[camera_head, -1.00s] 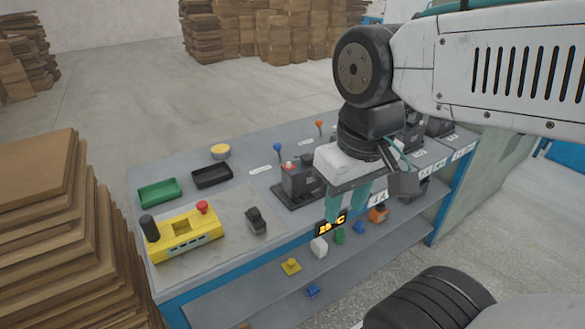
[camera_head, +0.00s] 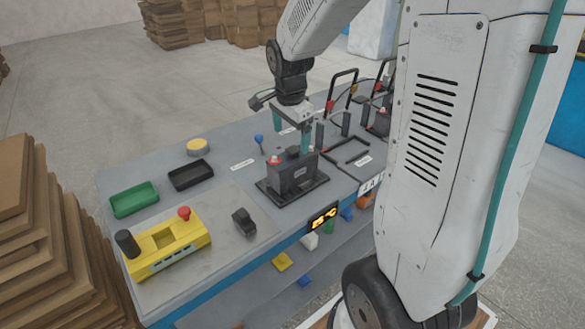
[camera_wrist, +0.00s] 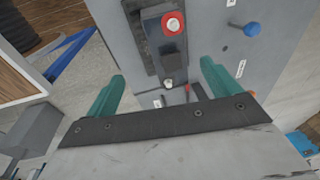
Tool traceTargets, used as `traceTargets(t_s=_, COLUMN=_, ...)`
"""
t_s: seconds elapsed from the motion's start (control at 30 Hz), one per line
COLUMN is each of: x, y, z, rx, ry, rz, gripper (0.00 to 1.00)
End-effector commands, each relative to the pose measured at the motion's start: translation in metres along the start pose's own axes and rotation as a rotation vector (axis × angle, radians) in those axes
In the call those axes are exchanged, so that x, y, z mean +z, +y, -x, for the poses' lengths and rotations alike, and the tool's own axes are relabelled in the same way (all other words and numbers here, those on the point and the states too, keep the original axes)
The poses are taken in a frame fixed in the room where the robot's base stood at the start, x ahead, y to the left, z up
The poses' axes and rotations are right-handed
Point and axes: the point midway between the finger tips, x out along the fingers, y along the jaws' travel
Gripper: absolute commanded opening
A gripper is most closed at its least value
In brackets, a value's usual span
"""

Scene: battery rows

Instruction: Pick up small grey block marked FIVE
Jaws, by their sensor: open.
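A dark grey block (camera_head: 288,177) with a red terminal stands upright on a black base on the bench. It has a small pale label that I cannot read, so I cannot tell whether it is marked FIVE. In the wrist view a grey block (camera_wrist: 172,50) with a red round terminal shows between and beyond the fingers. My gripper (camera_head: 292,130) is open, its teal fingers apart and pointing down, above and just behind the block. In the wrist view my gripper (camera_wrist: 162,75) has nothing between its fingertips.
Black and red handle frames (camera_head: 345,95) stand right of the block. A blue-topped peg (camera_head: 259,139) stands behind it. A yellow box (camera_head: 168,243) with a red button, a green tray (camera_head: 134,200) and a black tray (camera_head: 191,174) lie left. Small coloured pieces sit on the lower shelf.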

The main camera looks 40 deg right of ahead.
Motion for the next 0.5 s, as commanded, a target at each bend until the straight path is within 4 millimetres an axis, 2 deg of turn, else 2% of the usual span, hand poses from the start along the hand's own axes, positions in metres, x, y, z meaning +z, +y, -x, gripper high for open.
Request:
traceTargets(t_s=0.03, x=-0.006, y=-0.005, z=-0.009, rx=0.004, ry=0.001, rz=-0.047, gripper=0.89)
traceTargets(t_s=0.2, x=-0.013, y=-0.013, z=-0.027, rx=0.001, ry=0.005, rz=-0.128, gripper=0.89)
traceTargets(t_s=0.5, x=-0.016, y=-0.013, z=-0.062, rx=0.002, ry=0.005, rz=-0.133, gripper=0.89)
